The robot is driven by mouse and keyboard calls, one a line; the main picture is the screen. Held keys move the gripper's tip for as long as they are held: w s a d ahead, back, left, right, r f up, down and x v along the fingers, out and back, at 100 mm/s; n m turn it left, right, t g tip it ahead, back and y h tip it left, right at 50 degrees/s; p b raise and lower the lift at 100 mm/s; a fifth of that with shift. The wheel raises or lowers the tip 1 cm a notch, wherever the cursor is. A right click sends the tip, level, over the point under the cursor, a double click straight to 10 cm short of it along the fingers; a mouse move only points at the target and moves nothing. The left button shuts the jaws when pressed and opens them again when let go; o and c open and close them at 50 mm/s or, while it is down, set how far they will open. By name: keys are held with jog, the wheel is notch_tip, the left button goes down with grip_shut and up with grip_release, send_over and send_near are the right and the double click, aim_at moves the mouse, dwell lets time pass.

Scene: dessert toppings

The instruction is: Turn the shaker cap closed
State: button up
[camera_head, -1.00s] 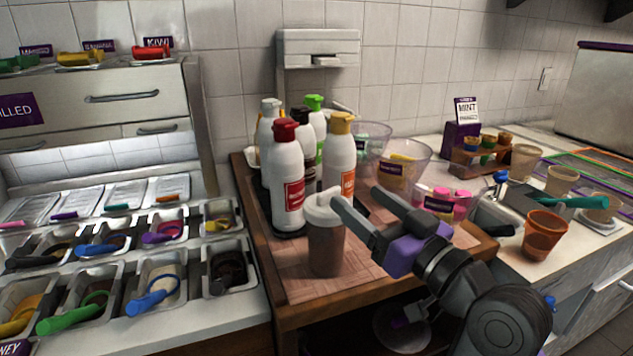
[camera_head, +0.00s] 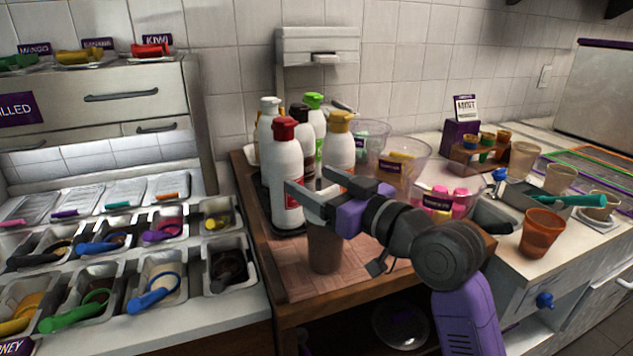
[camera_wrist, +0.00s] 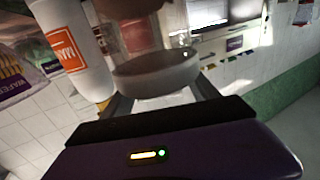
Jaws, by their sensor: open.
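The shaker stands upright on the wooden board, and its brown body (camera_head: 325,248) shows below my gripper. Its white cap is mostly hidden by my gripper in the head view. In the wrist view the pale round cap (camera_wrist: 160,72) shows between the two fingers, with the brown body (camera_wrist: 128,12) beyond it. My gripper (camera_head: 308,181) is open, level with the cap, with a finger on either side of it. I cannot tell whether either finger touches the cap.
A red-capped bottle (camera_head: 286,170) and a yellow-capped bottle (camera_head: 339,148) stand close behind the shaker. Clear bowls, one with pink packets (camera_head: 455,202), are to the right. Topping tubs are at the left. The board's front (camera_head: 345,283) is clear.

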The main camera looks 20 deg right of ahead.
aim_at(331, 191)
jog(key=shift+w, duration=0.1)
jog(key=c, duration=1.3)
jog(key=shift+a+r+h+p, duration=0.1)
jog(key=shift+h+p, duration=0.2)
jog(key=shift+p, duration=0.05)
jog(key=shift+c, duration=0.3)
jog(key=shift+m+p, duration=0.3)
jog(key=shift+m, duration=0.1)
jog(key=shift+d+t+h, duration=0.2)
jog(key=shift+t+h, duration=0.2)
jog(key=shift+h, duration=0.2)
jog(key=o, duration=1.4)
jog(key=shift+c, duration=0.2)
jog(key=shift+v, duration=3.9)
